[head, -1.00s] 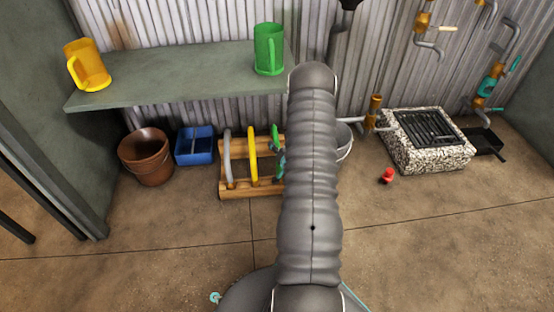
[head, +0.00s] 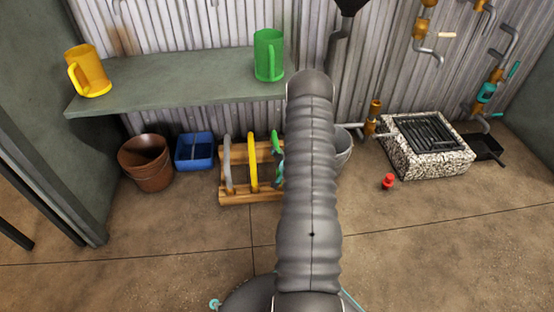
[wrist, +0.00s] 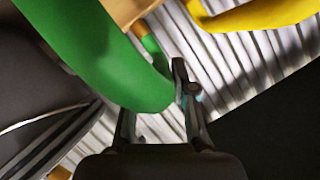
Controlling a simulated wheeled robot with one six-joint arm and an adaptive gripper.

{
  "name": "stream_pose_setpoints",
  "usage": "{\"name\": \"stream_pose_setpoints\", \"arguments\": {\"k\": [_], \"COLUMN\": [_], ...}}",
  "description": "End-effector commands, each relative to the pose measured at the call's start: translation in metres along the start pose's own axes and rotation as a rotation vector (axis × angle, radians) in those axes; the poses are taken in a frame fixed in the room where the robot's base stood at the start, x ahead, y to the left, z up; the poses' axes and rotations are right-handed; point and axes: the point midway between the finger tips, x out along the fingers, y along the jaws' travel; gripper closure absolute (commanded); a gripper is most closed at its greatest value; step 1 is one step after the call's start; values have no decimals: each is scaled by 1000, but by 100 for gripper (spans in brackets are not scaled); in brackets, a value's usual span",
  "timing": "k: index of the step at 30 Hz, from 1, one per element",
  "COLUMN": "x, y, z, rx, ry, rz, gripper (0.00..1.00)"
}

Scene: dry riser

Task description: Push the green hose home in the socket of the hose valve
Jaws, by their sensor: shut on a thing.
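The green hose (head: 276,142) shows as a short curved piece at the right end of a wooden rack in the head view, partly behind my arm. In the wrist view the green hose (wrist: 120,62) is large and close, running from the upper left down to the jaws. My gripper (wrist: 158,108) is shut on it. My arm hides most of the gripper in the head view. Brass and teal valves are on the right: a brass valve (head: 374,110) low by the wall, and a teal valve (head: 487,92) on wall pipework. I cannot tell which one is the hose valve.
The wooden rack (head: 235,199) also holds a grey hose (head: 227,165) and a yellow hose (head: 252,165). A grey bucket (head: 344,150) stands right of my arm, before a stone grill (head: 400,155). A small red object (head: 388,181) lies on open floor.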

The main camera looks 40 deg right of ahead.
Motion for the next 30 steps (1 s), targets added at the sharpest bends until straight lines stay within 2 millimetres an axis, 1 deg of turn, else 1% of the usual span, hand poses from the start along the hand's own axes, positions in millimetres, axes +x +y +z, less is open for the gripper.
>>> {"name": "stream_pose_setpoints", "arguments": {"k": [8,13,15,24,30], "x": [-5,-14,-18,-38,-48], "y": [-10,-26,-16,13,27], "z": [-15,-36,-48,-106,-134], "rx": [-1,-2,0,-1,-1], "ry": [3,5,6,6,3], "rz": [-2,-2,1,2,0], "gripper": [100,100,100,100,100]}}
